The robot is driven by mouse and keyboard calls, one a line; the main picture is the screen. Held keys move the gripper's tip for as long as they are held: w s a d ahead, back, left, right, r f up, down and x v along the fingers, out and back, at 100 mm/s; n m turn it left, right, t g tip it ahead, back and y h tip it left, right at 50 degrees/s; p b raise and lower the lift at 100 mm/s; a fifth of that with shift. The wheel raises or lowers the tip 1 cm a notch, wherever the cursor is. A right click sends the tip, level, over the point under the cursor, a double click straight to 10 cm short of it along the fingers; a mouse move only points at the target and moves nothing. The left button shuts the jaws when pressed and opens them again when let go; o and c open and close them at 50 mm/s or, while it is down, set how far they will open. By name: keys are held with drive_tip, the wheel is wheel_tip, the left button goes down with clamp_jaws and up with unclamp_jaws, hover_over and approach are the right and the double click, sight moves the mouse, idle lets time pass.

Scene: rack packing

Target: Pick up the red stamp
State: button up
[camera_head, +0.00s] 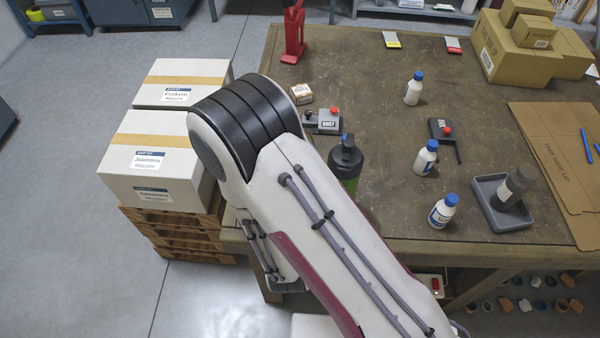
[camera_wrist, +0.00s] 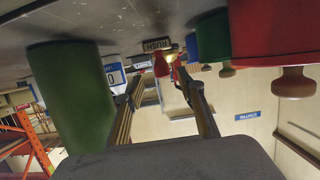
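In the wrist view my gripper (camera_wrist: 160,84) is open, its two fingers apart. A small red piece (camera_wrist: 161,66) shows between and beyond the fingertips; I cannot tell whether it is the red stamp or whether the fingers touch it. A large red round body with a wooden knob (camera_wrist: 285,35) is at the upper right of the wrist view, to the side of the fingers. In the head view a block marked 9007 with a red knob (camera_head: 327,121) and a dark block with a red button (camera_head: 442,130) are on the table. My arm hides my gripper there.
In the wrist view a big green cylinder (camera_wrist: 70,95) stands close on the left, and blue and green knobbed bodies are on the right. In the head view a dark bottle (camera_head: 346,158), white bottles (camera_head: 425,158) and a grey tray (camera_head: 483,188) are on the table (camera_head: 350,70).

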drive_tip(key=shift+w, duration=0.1)
drive_tip(key=shift+a+x, duration=0.2)
drive_tip(key=shift+x, duration=2.3)
clamp_jaws()
